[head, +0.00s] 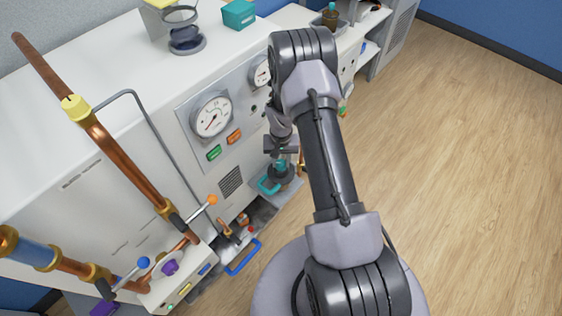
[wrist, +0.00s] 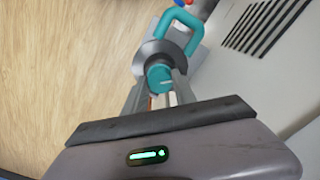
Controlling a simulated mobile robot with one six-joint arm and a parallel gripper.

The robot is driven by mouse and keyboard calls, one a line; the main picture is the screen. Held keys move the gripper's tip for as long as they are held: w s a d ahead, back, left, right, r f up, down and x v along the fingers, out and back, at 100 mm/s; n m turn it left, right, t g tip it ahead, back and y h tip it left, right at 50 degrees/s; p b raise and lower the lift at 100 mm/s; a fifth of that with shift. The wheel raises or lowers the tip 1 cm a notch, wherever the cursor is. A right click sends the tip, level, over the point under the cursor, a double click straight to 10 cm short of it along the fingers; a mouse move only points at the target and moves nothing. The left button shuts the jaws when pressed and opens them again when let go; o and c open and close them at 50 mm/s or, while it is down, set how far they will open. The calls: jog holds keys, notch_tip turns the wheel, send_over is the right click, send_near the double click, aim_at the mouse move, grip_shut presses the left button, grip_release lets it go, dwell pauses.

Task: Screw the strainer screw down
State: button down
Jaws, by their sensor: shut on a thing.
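The strainer screw shows as a teal round knob (wrist: 160,78) with a pale mark on its top, in the middle of the wrist view. It sits over a dark grey round body (wrist: 148,55), with a teal loop handle (wrist: 181,22) beyond it. My gripper (wrist: 162,92) has a finger on each side of the knob and is shut on it. In the head view, my gripper (head: 281,157) points down at the teal knob beside the cabinet front. The grey body (head: 281,175) and teal handle (head: 267,186) show below it. The screw's thread is hidden.
The white cabinet (head: 120,165) with gauges (head: 211,115) stands close to the left of my arm. Copper pipes (head: 120,155) with valve levers rise at the left. A blue handle (head: 243,257) sticks out low in front. The wooden floor (head: 450,170) at right is clear.

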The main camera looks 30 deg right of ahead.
aim_at(281, 163)
jog(key=m+b, duration=0.1)
jog(key=m, duration=0.3)
jog(key=shift+m, duration=2.1)
jog(key=c, duration=1)
grip_release()
notch_tip(281, 163, up, 17)
jog(key=p, duration=0.6)
jog(key=shift+r+p, duration=0.2)
jog(key=shift+p, duration=0.15)
